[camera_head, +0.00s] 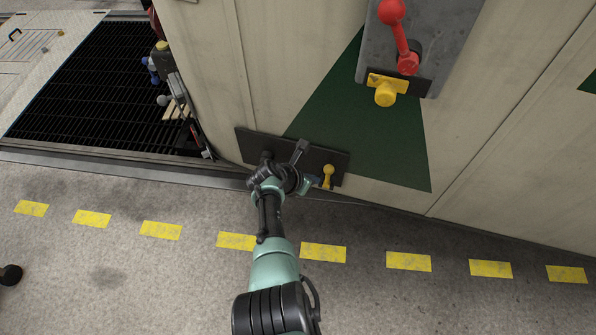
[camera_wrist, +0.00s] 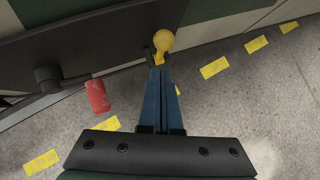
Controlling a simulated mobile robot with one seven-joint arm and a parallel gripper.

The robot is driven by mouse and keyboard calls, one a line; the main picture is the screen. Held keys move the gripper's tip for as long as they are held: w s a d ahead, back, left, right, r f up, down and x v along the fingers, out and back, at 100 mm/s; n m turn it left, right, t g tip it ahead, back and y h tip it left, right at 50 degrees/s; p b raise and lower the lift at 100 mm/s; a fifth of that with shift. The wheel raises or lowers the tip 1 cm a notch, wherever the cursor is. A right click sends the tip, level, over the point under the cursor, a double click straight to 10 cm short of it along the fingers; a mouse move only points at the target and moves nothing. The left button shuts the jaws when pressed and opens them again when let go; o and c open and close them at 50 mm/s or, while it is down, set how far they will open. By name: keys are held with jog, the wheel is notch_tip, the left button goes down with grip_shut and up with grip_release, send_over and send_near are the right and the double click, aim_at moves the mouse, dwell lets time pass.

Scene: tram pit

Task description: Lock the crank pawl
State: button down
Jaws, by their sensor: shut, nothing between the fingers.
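A yellow knob on a short stem, which looks like the crank pawl (camera_head: 327,177), is at the right end of a dark plate (camera_head: 336,160) low on the tram's side. In the wrist view the yellow knob (camera_wrist: 163,40) is just beyond my fingertips. My gripper (camera_wrist: 160,72) is shut and empty, with its blue fingers together. Its tips appear close to the knob's base; I cannot tell whether they touch. In the head view my wrist covers part of the plate and hides the fingertips. A dark round stub (camera_wrist: 47,78) projects from the plate in the wrist view.
Above, a grey panel (camera_head: 440,40) bears a red lever (camera_head: 400,38) and another yellow knob (camera_head: 385,96). A dark grating (camera_head: 95,85) is at the left. The floor with yellow dashes is mostly clear.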

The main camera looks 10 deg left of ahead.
jog(key=p+v, duration=0.7)
jog(key=v, duration=0.3)
jog(key=shift+r, duration=0.3)
